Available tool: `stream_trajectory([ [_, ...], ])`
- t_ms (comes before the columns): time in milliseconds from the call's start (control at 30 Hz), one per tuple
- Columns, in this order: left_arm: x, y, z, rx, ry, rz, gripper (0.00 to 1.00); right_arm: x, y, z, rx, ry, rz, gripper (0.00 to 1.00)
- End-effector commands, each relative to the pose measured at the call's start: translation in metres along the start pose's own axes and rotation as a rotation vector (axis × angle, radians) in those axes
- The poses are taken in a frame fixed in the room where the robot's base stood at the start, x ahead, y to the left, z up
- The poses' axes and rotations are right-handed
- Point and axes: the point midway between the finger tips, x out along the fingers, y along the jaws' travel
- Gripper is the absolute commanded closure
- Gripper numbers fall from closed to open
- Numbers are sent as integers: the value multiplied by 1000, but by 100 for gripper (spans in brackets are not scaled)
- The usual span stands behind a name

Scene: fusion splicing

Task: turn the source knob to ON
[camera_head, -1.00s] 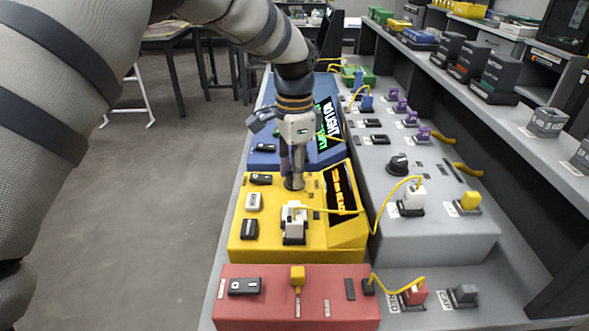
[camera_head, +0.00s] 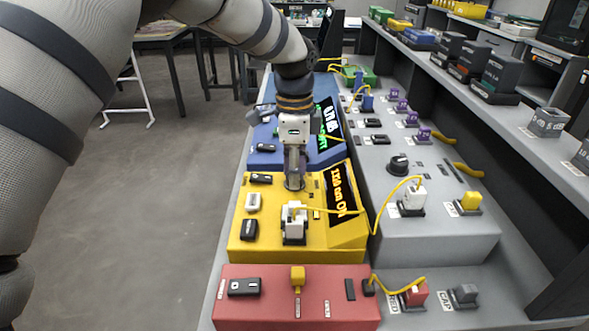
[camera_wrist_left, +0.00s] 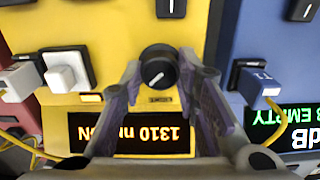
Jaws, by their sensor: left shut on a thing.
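The source knob is a round black knob (camera_wrist_left: 158,68) with a white pointer mark, on the top of the yellow box (camera_wrist_left: 110,30). My left gripper (camera_head: 294,184) reaches straight down to the knob and is shut on it, with one finger on each side. In the head view the fingers mostly hide the knob. The yellow box's display (camera_wrist_left: 130,133) is lit in orange and reads, upside down in the wrist view, "1310 nm ON". My right gripper is not in view.
A white plug (camera_head: 294,212) with a yellow cable sits on the yellow box near the gripper. The blue box (camera_head: 264,132) stands behind, with a lit green and white display. A red box (camera_head: 325,303) is in front, a grey console (camera_head: 450,240) at the right.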

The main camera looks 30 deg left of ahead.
Motion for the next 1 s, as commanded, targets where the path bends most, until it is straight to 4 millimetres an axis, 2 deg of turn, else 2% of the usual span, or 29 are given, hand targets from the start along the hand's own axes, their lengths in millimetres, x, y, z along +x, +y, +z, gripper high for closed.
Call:
stream_trajectory([
  [167,0,0,0,2,-1,0,99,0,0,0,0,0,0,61],
  [200,0,0,0,1,-1,0,62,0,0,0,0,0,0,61],
  [267,0,0,0,1,-1,0,51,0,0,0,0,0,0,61],
  [533,0,0,0,0,0,0,51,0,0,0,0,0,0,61],
  [633,-10,-1,0,0,1,-3,51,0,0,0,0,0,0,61],
  [900,-81,-1,-1,1,2,-4,51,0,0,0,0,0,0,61],
  [1000,-101,-1,0,0,1,-3,51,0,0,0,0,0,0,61],
])
